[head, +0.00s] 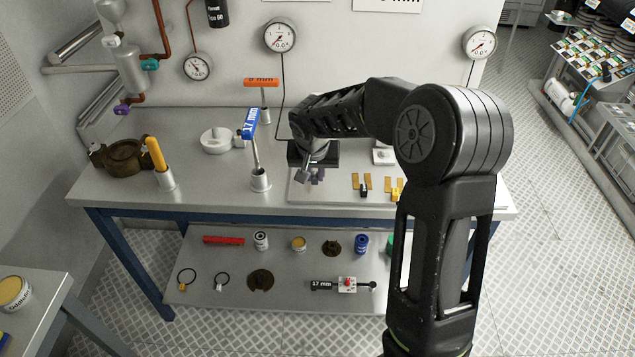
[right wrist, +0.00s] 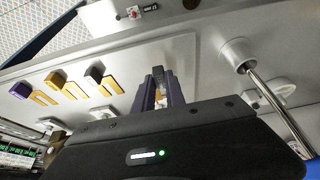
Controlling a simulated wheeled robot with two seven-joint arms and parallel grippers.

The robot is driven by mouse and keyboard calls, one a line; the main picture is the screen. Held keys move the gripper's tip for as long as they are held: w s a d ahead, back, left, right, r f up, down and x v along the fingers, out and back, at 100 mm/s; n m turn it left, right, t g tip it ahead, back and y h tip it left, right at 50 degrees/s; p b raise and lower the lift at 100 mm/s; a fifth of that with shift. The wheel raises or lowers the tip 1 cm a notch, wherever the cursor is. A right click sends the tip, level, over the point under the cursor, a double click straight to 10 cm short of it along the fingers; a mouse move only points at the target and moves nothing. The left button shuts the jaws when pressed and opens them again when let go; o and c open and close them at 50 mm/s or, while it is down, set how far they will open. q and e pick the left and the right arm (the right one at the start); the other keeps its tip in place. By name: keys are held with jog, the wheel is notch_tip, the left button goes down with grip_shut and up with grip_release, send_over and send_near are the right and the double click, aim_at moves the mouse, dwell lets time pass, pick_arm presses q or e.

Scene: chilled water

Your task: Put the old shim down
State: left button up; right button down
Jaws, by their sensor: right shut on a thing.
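My right gripper (head: 312,178) is low over the left part of a pale flat plate (head: 330,199) on the workbench. In the right wrist view its two dark fingers (right wrist: 160,90) are close together, shut on the old shim. The shim is mostly hidden; only a small yellowish bit shows between the fingers, and I cannot tell whether it touches the plate. My left gripper is not in view.
A blue-handled 17 mm tool (head: 250,123) stands in a metal holder (head: 260,181) just left of the gripper. The lower shelf (head: 215,297) holds several parts.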

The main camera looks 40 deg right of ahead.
aim_at(315, 182)
jog(key=shift+f+p, duration=0.3)
jog(key=shift+f, duration=1.55)
jog(key=shift+f, duration=0.2)
jog(key=c, duration=1.4)
grip_release()
jog(key=shift+r, duration=0.4)
jog(key=b+v, duration=0.1)
jog(key=v, duration=1)
jog(key=shift+s+a+r, duration=0.1)
jog(key=shift+s+r, duration=0.05)
jog(key=shift+r, duration=0.15)
